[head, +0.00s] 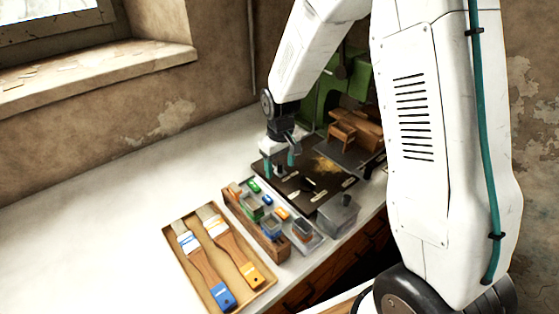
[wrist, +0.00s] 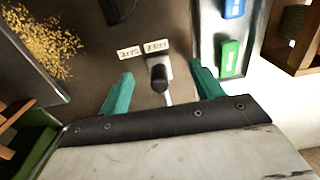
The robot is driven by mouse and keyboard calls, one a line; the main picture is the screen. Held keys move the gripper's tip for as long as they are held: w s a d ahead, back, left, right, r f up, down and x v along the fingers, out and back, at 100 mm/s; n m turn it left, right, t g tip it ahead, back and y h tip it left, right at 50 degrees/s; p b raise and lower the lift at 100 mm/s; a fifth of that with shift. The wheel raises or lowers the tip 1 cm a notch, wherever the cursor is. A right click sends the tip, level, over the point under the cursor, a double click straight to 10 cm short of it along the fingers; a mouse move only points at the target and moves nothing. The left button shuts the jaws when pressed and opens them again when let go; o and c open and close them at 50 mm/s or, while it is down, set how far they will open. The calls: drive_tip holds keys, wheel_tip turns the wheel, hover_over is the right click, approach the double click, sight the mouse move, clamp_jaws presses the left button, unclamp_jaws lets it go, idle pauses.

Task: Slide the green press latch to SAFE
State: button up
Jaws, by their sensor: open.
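The latch shows in the wrist view as a black knob (wrist: 158,74) on a pale grey stem, standing on the dark brown press base. Two small pale labels lie beyond it, upside down in this view: a left label (wrist: 128,53) that seems to read SAFE and a right label (wrist: 155,46). The knob is close to the right label. My gripper (wrist: 162,69) is open, with one teal finger on each side of the knob and gaps showing on both sides. In the head view my gripper (head: 279,164) is over the base's left part; the knob cannot be made out there.
The green press (head: 318,103) stands behind my arm. A tray with a green block (wrist: 229,57) and a blue block (wrist: 234,8) borders the base.

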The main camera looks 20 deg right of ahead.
sight(288, 169)
drive_tip(key=c, duration=1.4)
drive_tip(key=shift+o, duration=0.2)
drive_tip(key=shift+d, duration=0.2)
drive_tip(key=shift+w+d, duration=0.25)
drive_tip(key=shift+d, duration=0.4)
drive_tip(key=shift+w+d, duration=0.25)
drive_tip(key=shift+d, duration=0.35)
drive_tip(key=o, duration=1.4)
drive_tip(key=shift+o, duration=0.2)
wheel_tip(288, 169, up, 8)
